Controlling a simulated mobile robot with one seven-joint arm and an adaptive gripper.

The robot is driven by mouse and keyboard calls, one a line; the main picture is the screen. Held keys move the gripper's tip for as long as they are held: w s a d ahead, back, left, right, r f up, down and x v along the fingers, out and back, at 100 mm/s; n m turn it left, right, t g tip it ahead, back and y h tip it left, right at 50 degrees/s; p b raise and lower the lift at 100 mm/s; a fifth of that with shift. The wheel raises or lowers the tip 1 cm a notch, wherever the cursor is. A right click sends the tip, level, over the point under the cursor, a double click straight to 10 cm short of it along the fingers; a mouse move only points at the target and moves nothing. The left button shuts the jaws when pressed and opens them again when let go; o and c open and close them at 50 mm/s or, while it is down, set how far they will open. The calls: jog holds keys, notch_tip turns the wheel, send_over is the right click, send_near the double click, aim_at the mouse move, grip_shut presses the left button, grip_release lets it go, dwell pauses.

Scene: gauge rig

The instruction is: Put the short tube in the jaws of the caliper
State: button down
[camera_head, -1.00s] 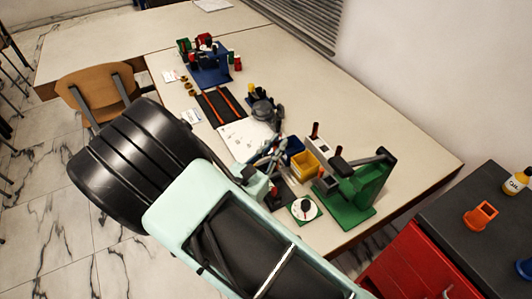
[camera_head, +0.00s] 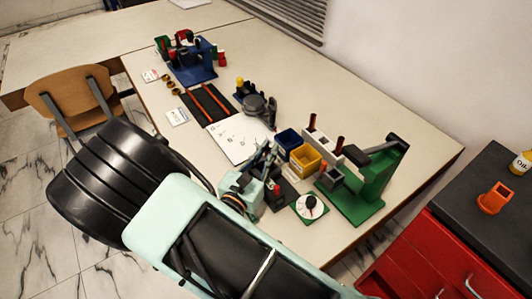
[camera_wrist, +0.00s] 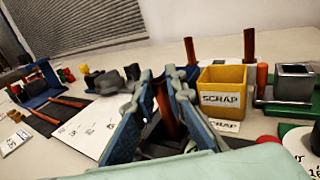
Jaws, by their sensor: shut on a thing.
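My gripper (camera_wrist: 163,82) has blue and grey fingers. They are shut on a red-brown tube (camera_wrist: 165,110), which is upright or slightly tilted between them. In the head view my gripper (camera_head: 265,158) is over the table, left of the yellow bin, and the held tube cannot be made out. I cannot tell for sure which thing is the caliper. A dark device (camera_head: 283,196) is close to the gripper, partly hidden by my arm. It also shows below the fingers in the wrist view (camera_wrist: 160,146), where its jaws cannot be made out.
Right of the gripper are a yellow SCRAP bin (camera_head: 306,160), a blue bin (camera_head: 288,142), a white block (camera_head: 325,147) with upright red-brown tubes, a green stand (camera_head: 375,185) and a round dial (camera_head: 310,207). A white sheet (camera_head: 238,138) lies left, mostly bare.

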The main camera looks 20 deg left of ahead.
jog(key=shift+r, duration=0.1)
jog(key=shift+d, duration=0.1)
jog(key=shift+f, duration=0.25)
jog(key=c, duration=2)
grip_release()
jog(key=shift+o, duration=0.2)
jog(key=shift+r, duration=0.2)
jog(key=s+a, duration=0.2)
jog(key=s, duration=1)
jog(key=shift+a, duration=0.15)
